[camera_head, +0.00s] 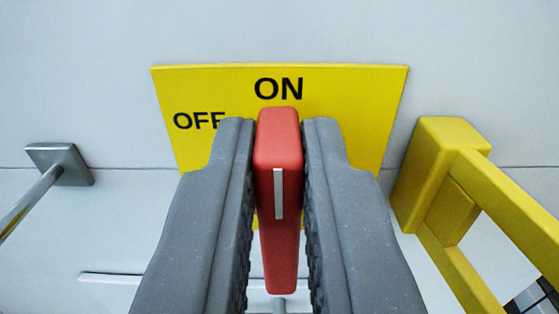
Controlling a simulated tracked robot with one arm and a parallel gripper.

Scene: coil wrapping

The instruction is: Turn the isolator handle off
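The red isolator handle (277,150) points up at the ON label, with a white stripe on its front. It stands in front of a yellow plate (355,90) marked ON at the top and OFF at the upper left. My gripper (278,135) has one grey finger on each side of the handle. Both fingertips look pressed against the handle's wide upper part. Narrow gaps show beside its thinner lower part. The fingers cover part of the OFF label and the lower plate, and the handle's pivot is hidden.
A yellow guard frame (430,180) juts out from the wall close to the right of the plate. A grey metal bar with a square wall mount (60,164) is at the left. A pale ledge (110,278) runs below. The wall above the plate is clear.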

